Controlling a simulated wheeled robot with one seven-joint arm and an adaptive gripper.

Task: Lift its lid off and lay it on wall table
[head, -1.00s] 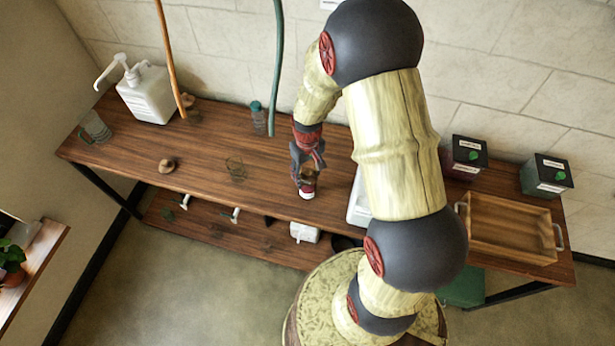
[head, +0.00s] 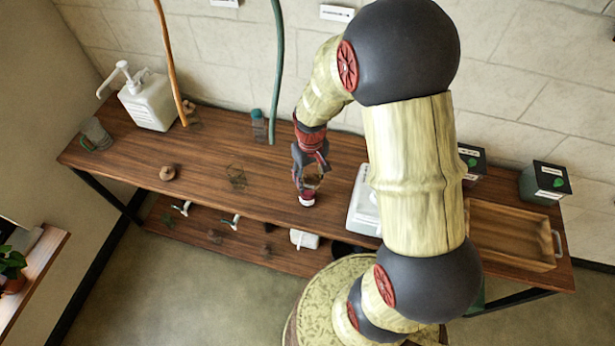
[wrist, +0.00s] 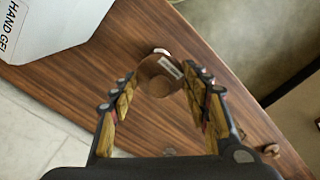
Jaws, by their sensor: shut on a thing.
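My gripper (head: 311,180) points down over the wooden table, left of the white container. In the wrist view its fingers (wrist: 165,95) are closed around a round brown piece (wrist: 158,78) with a small pale label. I cannot tell for sure whether this is a lid or a whole small vessel. A small red and white part (head: 307,199) shows just below the fingertips in the head view, close to the tabletop. A bit of white (wrist: 162,51) shows past the brown piece in the wrist view. Whether it touches the table is unclear.
The wooden table (head: 210,165) has bare room left of my gripper. A brown knob-like piece (head: 167,173), a green-capped bottle (head: 258,127), a white pump bottle (head: 148,103) and a glass mug (head: 97,136) stand there. The white container (head: 361,205) and wooden tray (head: 510,240) are right.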

